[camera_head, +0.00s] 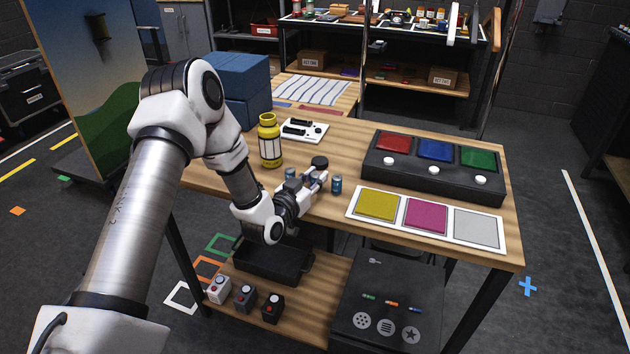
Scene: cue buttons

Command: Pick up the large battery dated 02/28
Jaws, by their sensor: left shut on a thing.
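My left gripper (317,178) is low over the wooden table's front edge, at the middle. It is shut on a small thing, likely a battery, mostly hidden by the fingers. A dark round top (319,162) shows at the fingertips; I cannot tell whether it belongs to the held thing. A small blue cylinder, seemingly a battery (336,185), stands upright just right of the gripper. Another bluish cylinder (290,174) shows just left of it, partly hidden. No date is readable. My right gripper is not in view.
A yellow canister (269,142) stands behind the gripper, near a white battery holder (304,131). A black button box (434,168) and a white card with coloured squares (427,217) lie to the right. Blue boxes (241,85) stand at the back left.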

